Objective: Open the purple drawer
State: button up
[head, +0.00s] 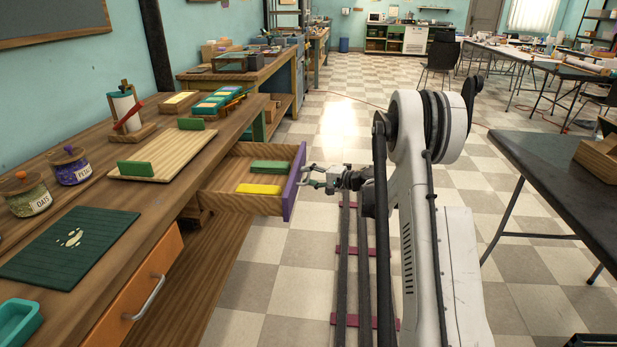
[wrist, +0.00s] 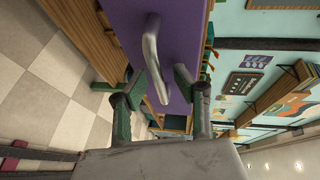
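The purple drawer (head: 294,181) is pulled well out from the wooden workbench in the head view. It holds a yellow block (head: 259,189) and a green block (head: 270,166). Its purple front (wrist: 187,35) fills the upper middle of the wrist view, with a curved metal handle (wrist: 152,50) on it. My gripper (head: 308,178) is just to the right of the drawer front. In the wrist view my gripper (wrist: 152,83) has its green fingers spread apart, with the handle's end between and just beyond them. No clear contact shows.
An orange drawer (head: 135,298) is at the near left of the bench. The bench top carries a wooden board (head: 160,160), a dark green mat (head: 70,245) and jars (head: 69,166). A dark table (head: 560,185) stands to the right. Tiled floor lies between.

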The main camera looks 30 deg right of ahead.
jog(key=v, duration=1.2)
dwell(0.5)
